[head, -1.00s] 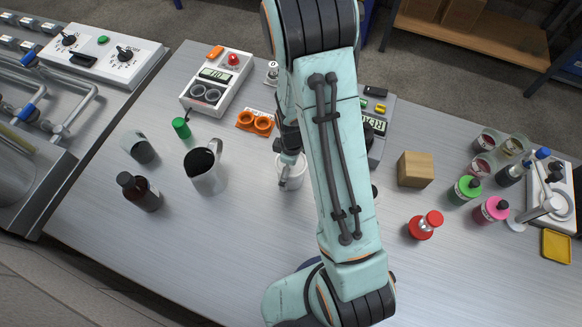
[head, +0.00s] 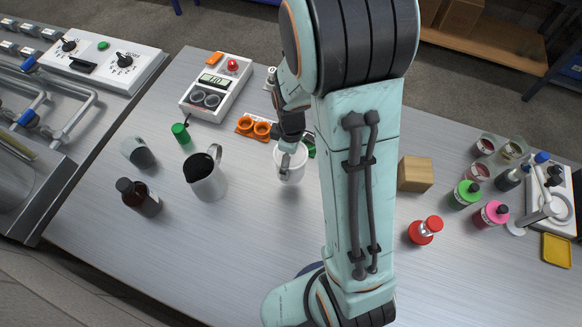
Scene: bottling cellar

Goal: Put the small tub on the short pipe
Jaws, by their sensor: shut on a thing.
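A white, open-topped round vessel (head: 293,176), which looks like the small tub, is in the middle of the head view. My gripper (head: 286,161) is shut on its near-left wall, with a finger over the rim. The tub looks about upright; whether its base clears the table is hard to tell. A grey cylinder with a dark lower end (head: 137,152) is at the left of the table. I cannot tell whether it is the short pipe; no other pipe piece stands out on the table, and my arm hides part of it.
A grey jug (head: 206,180) and a dark bottle (head: 140,196) stand left of the tub. An orange two-ring holder (head: 253,128) and a green object (head: 310,150) are close behind it.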

